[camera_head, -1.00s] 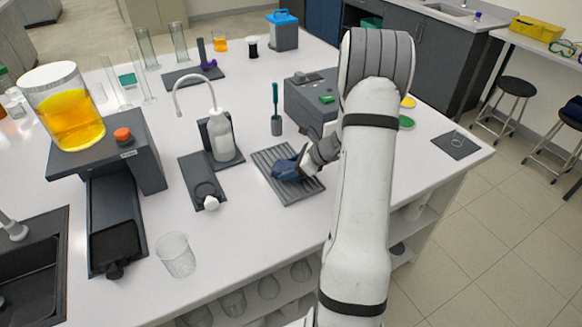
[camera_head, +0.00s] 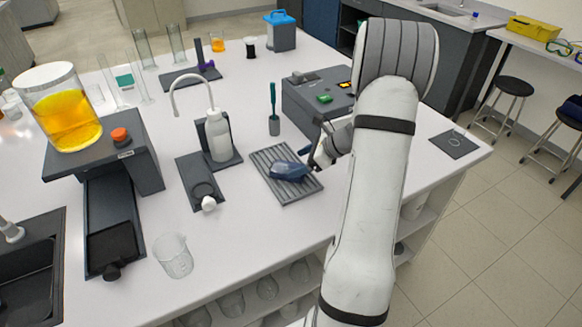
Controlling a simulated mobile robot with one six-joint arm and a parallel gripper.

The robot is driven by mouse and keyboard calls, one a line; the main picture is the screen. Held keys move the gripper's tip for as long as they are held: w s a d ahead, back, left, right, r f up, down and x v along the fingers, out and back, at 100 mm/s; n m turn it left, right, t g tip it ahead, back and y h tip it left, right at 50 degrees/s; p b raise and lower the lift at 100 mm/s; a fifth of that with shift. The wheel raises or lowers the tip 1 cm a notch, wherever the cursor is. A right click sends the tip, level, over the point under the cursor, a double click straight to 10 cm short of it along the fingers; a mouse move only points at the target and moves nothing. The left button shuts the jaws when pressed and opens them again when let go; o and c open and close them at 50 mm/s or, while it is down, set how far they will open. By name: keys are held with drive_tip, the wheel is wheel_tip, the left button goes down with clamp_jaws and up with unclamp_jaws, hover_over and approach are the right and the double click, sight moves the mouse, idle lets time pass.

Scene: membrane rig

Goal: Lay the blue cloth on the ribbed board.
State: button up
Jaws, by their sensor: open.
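The blue cloth (camera_head: 288,170) lies in a bunched heap on the ribbed board (camera_head: 286,191), near the middle of its grooved top. The board is grey and lies flat on the white bench. My gripper (camera_head: 314,161) is open, just to the right of the cloth at the board's right edge. It appears apart from the cloth, with nothing visible between its fingers. The far side of the cloth is hard to make out.
A grey instrument box (camera_head: 318,100) stands behind my gripper. A squeeze bottle (camera_head: 218,138) on a dark stand is left of the board. A glass beaker (camera_head: 173,256) stands at the front left. Bare bench lies in front of the board.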

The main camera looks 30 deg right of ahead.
drive_tip(key=v, duration=0.6)
drive_tip(key=s+a+r+n+g+h, duration=0.1)
drive_tip(key=s+a+r+n+g, duration=0.15)
drive_tip(key=a+r+n, duration=0.35)
drive_tip(key=s+a+r+n+g+h, duration=0.1)
drive_tip(key=s+a+n, duration=0.35)
drive_tip(key=a, duration=0.45)
drive_tip(key=s+a+r+n+h, duration=0.2)
drive_tip(key=s+a+n, duration=0.1)
drive_tip(key=s+n, duration=0.3)
drive_tip(key=s+a+r+n+h, duration=0.2)
drive_tip(key=s+a+n+h, duration=0.1)
drive_tip(key=s+n, duration=0.4)
drive_tip(key=shift+s+a+r+n, duration=0.25)
drive_tip(key=shift+a+n, duration=0.4)
drive_tip(key=shift+n, duration=0.9)
